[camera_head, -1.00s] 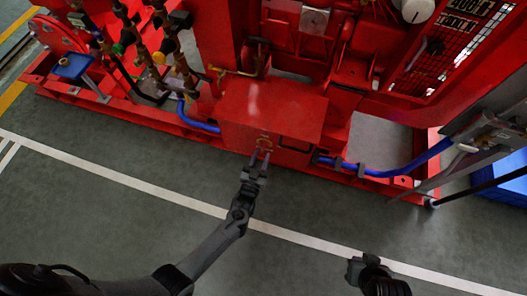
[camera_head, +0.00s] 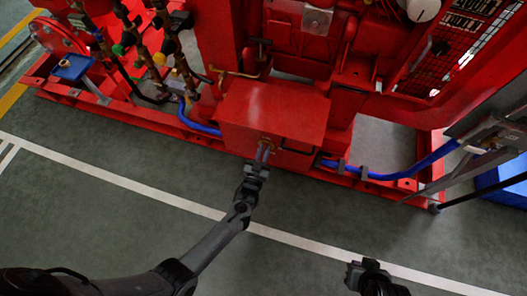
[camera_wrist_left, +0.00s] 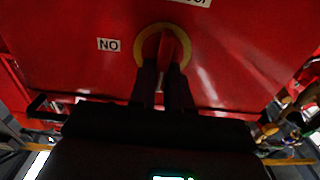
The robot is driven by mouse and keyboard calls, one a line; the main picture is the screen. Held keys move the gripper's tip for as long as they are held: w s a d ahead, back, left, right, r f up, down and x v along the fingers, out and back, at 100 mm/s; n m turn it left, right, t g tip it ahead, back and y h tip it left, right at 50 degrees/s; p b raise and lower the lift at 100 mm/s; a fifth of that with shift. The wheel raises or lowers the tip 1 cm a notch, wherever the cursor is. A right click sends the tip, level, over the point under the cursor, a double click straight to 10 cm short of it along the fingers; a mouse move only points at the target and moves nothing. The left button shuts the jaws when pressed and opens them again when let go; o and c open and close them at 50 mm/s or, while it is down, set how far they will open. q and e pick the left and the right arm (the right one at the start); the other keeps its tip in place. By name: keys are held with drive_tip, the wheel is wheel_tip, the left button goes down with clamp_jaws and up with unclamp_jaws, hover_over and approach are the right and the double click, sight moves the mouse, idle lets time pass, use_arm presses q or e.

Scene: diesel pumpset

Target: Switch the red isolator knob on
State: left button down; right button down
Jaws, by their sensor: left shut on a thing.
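The red isolator knob (camera_wrist_left: 168,48) sits on a yellow ring (camera_wrist_left: 142,42) on the front face of a red box, in the left wrist view. My left gripper (camera_wrist_left: 164,72) is shut on the knob, one dark finger on each side of it. In the head view the left gripper (camera_head: 263,153) reaches the front of the red box (camera_head: 272,110), and its fingers hide most of the knob. A white label reading "NO" (camera_wrist_left: 109,45) is left of the ring. My right gripper (camera_head: 362,266) is low in the head view, away from the box; its fingers are unclear.
A dark handle (camera_head: 297,150) is on the box front, right of the knob. Blue hoses (camera_head: 420,163) run along the red base frame. A blue container (camera_head: 503,188) stands at the right. The grey floor in front is clear.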

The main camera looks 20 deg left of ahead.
use_arm(q)
drive_tip(key=shift+m, duration=0.4)
drive_tip(key=m, duration=0.2)
drive_tip(key=m+p, duration=0.1)
drive_tip(key=m, duration=0.2)
drive_tip(key=d+m, duration=0.1)
drive_tip(key=m, duration=0.1)
drive_tip(key=shift+f, duration=0.2)
drive_tip(key=shift+d+f+m, duration=0.1)
drive_tip(key=shift+f+m, duration=0.1)
drive_tip(key=shift+m, duration=1.45)
drive_tip(key=shift+d+f+m, duration=0.1)
drive_tip(key=shift+f+m, duration=0.05)
drive_tip(key=shift+m, duration=1.45)
drive_tip(key=shift+d+f+m, duration=0.1)
drive_tip(key=shift+f+m, duration=0.1)
drive_tip(key=shift+m, duration=1.45)
drive_tip(key=shift+a, duration=0.1)
drive_tip(key=c, duration=1.2)
unclamp_jaws()
drive_tip(key=shift+o, duration=0.2)
drive_tip(key=shift+s, duration=0.1)
